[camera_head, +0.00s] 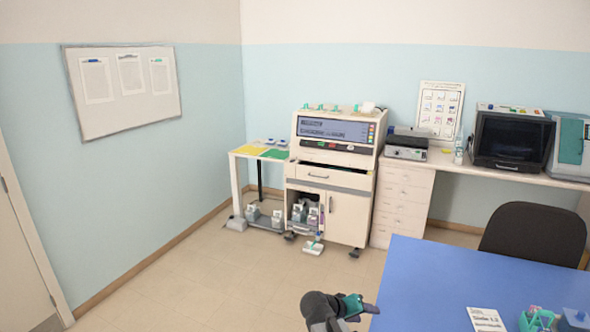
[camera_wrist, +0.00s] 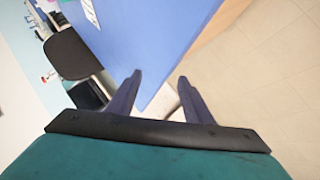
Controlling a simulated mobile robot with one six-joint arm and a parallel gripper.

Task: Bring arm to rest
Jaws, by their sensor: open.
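My gripper (camera_wrist: 156,92) shows in the wrist view with its two dark fingers apart and nothing between them. Beyond the fingers are a corner of the blue table (camera_wrist: 150,40) and the pale floor. In the head view, my arm's dark and teal end shows at the bottom middle, by the left edge of the blue table (camera_head: 420,275).
A staining machine (camera_head: 335,150) on a wheeled cabinet stands by the far wall. A small side table (camera_head: 240,153) is left of it, a long counter (camera_head: 480,165) right. A black chair (camera_head: 535,232) is behind the blue table. Floor (camera_head: 200,290) at left is clear.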

